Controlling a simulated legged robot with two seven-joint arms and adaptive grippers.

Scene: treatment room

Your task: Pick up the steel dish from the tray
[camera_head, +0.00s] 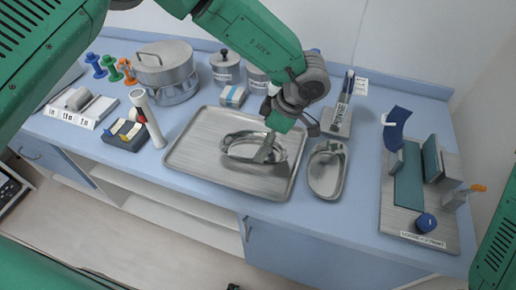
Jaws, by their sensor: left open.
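The steel tray (190,151) lies on the blue counter, left of its middle. A steel dish (240,150), shallow and oval, sits on the right part of the tray. My left gripper (268,152) reaches down from above, with its fingers at the dish's right half. It is open, and its wrist and fingers hide part of the dish's far edge. I cannot tell whether the fingers touch the dish. A second steel dish (326,172), kidney-shaped, lies on the counter just right of the tray. My right gripper is not in view; only green arm parts show at the right edge.
Behind the tray stand a lidded steel pot (167,72) and a steel canister (225,68). A dark holder with a white-headed instrument (148,118) stands left of the tray. A board with upright plates (418,215) lies at the right. The counter's front edge is close to the tray.

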